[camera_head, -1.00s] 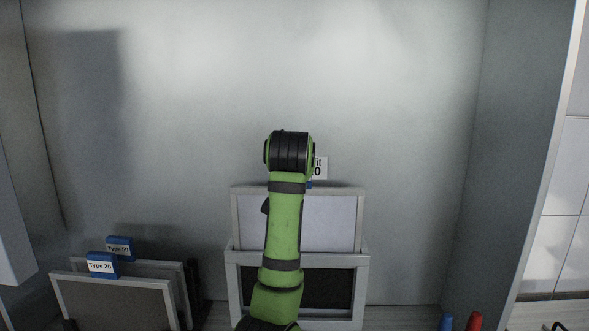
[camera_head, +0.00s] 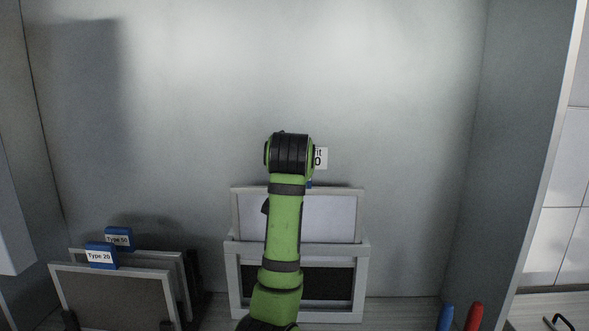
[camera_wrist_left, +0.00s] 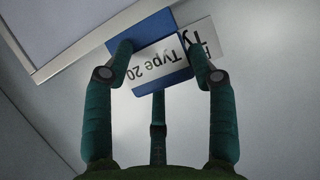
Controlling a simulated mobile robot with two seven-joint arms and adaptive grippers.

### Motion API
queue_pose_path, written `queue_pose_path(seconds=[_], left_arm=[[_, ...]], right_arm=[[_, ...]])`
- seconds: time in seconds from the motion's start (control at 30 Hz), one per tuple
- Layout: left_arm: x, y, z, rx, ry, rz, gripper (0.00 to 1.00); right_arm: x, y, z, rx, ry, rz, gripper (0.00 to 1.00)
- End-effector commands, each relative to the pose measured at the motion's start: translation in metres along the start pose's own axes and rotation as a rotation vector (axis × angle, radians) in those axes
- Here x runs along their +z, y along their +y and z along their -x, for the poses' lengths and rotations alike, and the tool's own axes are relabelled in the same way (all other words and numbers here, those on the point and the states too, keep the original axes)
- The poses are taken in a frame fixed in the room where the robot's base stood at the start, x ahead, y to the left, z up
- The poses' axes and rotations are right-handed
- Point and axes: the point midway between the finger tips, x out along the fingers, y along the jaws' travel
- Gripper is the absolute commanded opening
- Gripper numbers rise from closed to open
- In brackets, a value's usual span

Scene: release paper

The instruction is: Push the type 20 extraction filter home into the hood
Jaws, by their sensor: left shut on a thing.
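The held type 20 filter (camera_head: 335,215) is a pale panel in a light grey frame. It stands upright in the hood's grey slot frame (camera_head: 363,283), its upper part rising above the frame's top bar. A dark area shows in the frame's lower opening. In the left wrist view, my left gripper (camera_wrist_left: 162,60) is shut on the filter's blue tab (camera_wrist_left: 178,77), labelled "Type 20". In the head view my green arm hides the gripper and part of the filter. My right gripper is out of view.
Another filter with a "Type 20" tab (camera_head: 100,255) stands at the lower left, in front of one whose tab (camera_head: 119,238) seems to read "Type 50". A blue handle (camera_head: 446,317) and a red handle (camera_head: 474,316) stand at the lower right. Side walls enclose the bay.

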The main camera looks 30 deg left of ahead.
Motion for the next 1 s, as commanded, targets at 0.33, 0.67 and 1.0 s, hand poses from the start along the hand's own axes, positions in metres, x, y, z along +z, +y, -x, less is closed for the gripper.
queue_pose_path(seconds=[0.33, 0.67, 1.0], left_arm=[[0.007, 0.000, -0.003, 0.001, 0.004, 0.001, 0.00], [0.015, 0.000, -0.007, 0.000, 0.004, 0.001, 0.00], [0.023, 0.000, -0.010, 0.000, 0.004, 0.001, 0.00]], right_arm=[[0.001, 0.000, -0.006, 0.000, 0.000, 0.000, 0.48], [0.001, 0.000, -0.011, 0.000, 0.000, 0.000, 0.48], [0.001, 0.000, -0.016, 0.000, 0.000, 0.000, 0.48]])
